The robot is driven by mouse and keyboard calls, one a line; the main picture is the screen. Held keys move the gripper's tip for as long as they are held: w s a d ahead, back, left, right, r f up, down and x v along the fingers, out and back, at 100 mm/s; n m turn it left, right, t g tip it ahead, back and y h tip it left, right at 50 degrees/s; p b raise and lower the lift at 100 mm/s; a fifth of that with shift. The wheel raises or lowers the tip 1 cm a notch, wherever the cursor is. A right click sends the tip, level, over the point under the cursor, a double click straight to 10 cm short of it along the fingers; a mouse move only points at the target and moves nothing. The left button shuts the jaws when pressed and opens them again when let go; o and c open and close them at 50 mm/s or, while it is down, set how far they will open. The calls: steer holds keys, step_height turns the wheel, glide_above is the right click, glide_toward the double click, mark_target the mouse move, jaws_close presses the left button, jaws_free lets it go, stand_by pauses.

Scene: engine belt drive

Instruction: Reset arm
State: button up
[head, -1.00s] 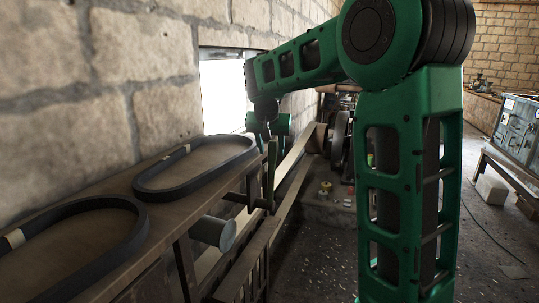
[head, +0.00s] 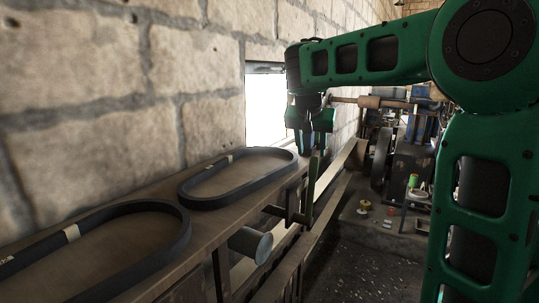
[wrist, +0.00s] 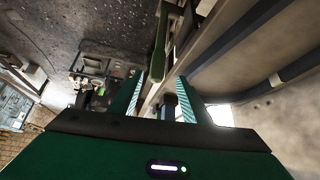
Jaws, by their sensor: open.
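My green arm reaches in from the right in the head view, and my gripper (head: 312,150) hangs at the far end of the wall shelf. The fingers stand apart with nothing between them in the wrist view (wrist: 160,95). Two dark oval belts lie flat on the shelf: the far belt (head: 197,203) is left of my gripper, and the near belt (head: 181,232) is at the lower left, partly cut off. A green upright lever (head: 309,192) stands just below my gripper in the head view; I cannot tell whether they touch.
The wooden shelf (head: 207,226) runs along a stone block wall with a bright window (head: 265,108). A grey cylinder (head: 250,244) sticks out from its front. Machinery with a dark wheel (head: 381,158) stands behind, with small coloured parts on a low block.

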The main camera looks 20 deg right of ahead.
steer(key=s+f+g+y, duration=0.1)
steer(key=s+f, duration=0.5)
steer(key=s, duration=0.7)
steer(key=s+f+n+g+y, duration=0.1)
steer(key=s+f+g+y, duration=0.1)
steer(key=s+f, duration=0.5)
steer(key=s+f+g+y, duration=0.1)
steer(key=s+f, duration=0.5)
steer(key=s, duration=1.3)
steer(key=shift+s+f+n+g, duration=0.15)
steer(key=shift+f+n+g, duration=0.25)
steer(key=shift+g, duration=0.2)
steer(key=shift+a, duration=0.1)
steer(key=shift+w+f, duration=0.25)
steer(key=shift+w, duration=0.4)
